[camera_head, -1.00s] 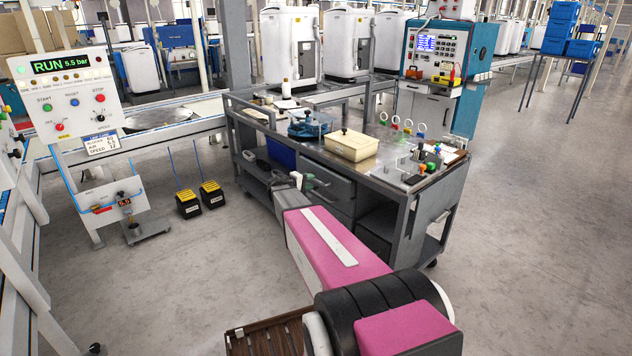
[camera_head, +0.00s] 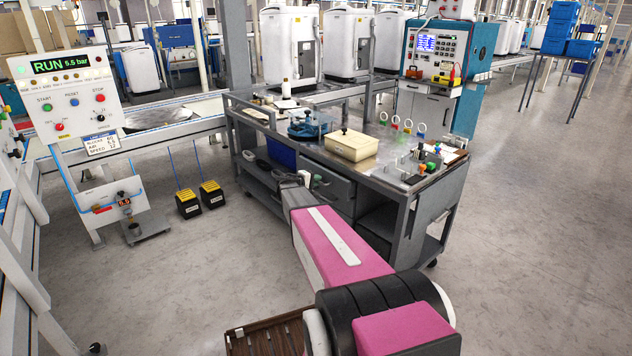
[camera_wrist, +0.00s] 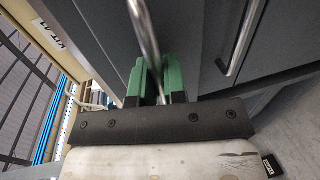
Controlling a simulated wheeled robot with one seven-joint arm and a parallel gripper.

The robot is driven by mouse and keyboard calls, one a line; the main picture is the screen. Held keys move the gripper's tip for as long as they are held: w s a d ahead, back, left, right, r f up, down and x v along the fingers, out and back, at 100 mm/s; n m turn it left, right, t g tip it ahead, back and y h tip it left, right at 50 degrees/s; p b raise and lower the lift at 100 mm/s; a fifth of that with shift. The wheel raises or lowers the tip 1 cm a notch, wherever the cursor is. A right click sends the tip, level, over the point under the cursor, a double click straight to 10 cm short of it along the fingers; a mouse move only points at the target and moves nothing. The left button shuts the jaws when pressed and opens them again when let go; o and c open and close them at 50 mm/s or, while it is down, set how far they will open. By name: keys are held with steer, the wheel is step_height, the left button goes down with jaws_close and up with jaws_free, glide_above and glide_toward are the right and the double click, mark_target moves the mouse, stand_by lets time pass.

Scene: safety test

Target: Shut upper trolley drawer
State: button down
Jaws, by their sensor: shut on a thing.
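The grey upper trolley drawer (camera_head: 336,188) is under the trolley's top in the head view, partly hidden by my arm. I cannot tell how far it stands out. In the wrist view its dark front (camera_wrist: 103,22) fills the upper left, with a metal bar handle (camera_wrist: 147,38) running down between my fingers. My gripper (camera_wrist: 158,78) has green fingertips on either side of this handle and is shut on it. In the head view my gripper (camera_head: 308,180) is at the drawer front, small and mostly hidden behind my wrist.
A second bar handle (camera_wrist: 243,38) is on the neighbouring front, to the right in the wrist view. The trolley top (camera_head: 385,178) carries a cream box (camera_head: 351,146), a blue device (camera_head: 305,127) and small coloured parts. Two yellow-black pedals (camera_head: 200,199) stand on the floor left. Floor to the right is clear.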

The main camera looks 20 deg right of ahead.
steer(key=shift+r+x, duration=0.2)
steer(key=shift+x, duration=0.85)
steer(key=shift+r+x, duration=0.25)
steer(key=shift+x, duration=0.8)
steer(key=shift+w, duration=0.1)
steer(key=c, duration=1.2)
jaws_free()
steer(key=shift+d, duration=0.15)
steer(key=shift+v, duration=5.4)
steer(key=shift+f, duration=0.1)
steer(key=s+a+f+m+g+y, duration=0.1)
steer(key=s+a+y, duration=0.4)
steer(key=s, duration=0.5)
steer(key=s+a+f+m+g+y, duration=0.1)
steer(key=s+a+f+g+y, duration=0.1)
steer(key=s+a+f+y, duration=0.2)
steer(key=s+a+f+m+g+y, duration=0.2)
steer(key=s+a+y, duration=0.3)
steer(key=s, duration=1.2)
steer(key=shift+s+a+f+y, duration=0.1)
steer(key=shift+a+y, duration=0.05)
steer(key=shift+a, duration=0.95)
steer(key=shift+s+a+f+y, duration=0.1)
steer(key=shift+a+f+y, duration=0.05)
steer(key=shift+a, duration=0.95)
